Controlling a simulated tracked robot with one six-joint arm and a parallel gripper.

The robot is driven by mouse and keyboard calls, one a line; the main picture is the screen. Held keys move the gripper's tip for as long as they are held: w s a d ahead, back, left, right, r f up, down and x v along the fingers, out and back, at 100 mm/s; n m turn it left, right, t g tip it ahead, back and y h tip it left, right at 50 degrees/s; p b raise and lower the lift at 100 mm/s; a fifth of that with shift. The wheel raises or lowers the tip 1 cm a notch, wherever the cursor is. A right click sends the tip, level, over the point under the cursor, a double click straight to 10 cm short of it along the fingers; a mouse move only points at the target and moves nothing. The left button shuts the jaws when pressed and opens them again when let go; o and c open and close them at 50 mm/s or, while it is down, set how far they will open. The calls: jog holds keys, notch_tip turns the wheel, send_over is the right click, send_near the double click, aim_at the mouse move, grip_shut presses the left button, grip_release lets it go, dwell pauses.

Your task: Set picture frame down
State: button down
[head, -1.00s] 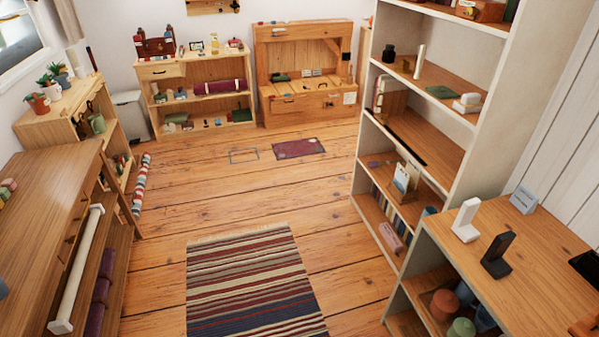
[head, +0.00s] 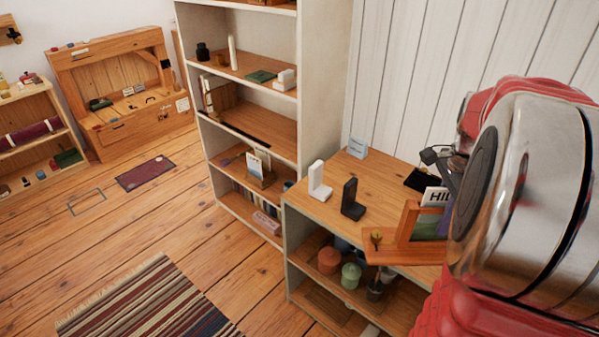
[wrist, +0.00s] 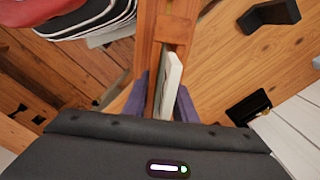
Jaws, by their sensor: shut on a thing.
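The picture frame is a brown wooden piece (head: 408,222) with an upright picture marked "HIL" and a flat wooden base. It is at the right of the head view, in front of the wooden cabinet top. My gripper (wrist: 160,100) is shut on it, with purple fingers on both sides of the wood in the wrist view. The frame's wood (wrist: 146,45) runs up the middle of that view, beside a white slab edge (wrist: 170,80). My arm hides part of the frame in the head view. I cannot tell whether its base touches the cabinet.
The cabinet top (head: 325,212) holds a white stand (head: 319,182), a black stand (head: 352,200), a small blue-grey sign (head: 357,148) and a flat black item (head: 420,180). Pots stand on the shelf below. A tall shelf unit (head: 322,80) rises at left.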

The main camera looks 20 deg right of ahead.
jog(key=w+a+f+n, duration=0.3)
jog(key=w+a+n, duration=0.8)
jog(key=a, duration=0.5)
jog(key=w+a+f+n, duration=0.3)
jog(key=w+a+n, duration=0.8)
jog(key=w+a, duration=0.5)
jog(key=shift+w+a+n, duration=0.3)
jog(key=shift+a+n, duration=0.1)
jog(key=shift+a, duration=0.4)
jog(key=shift+f, duration=0.1)
jog(key=shift+a, duration=0.65)
jog(key=shift+s, duration=0.15)
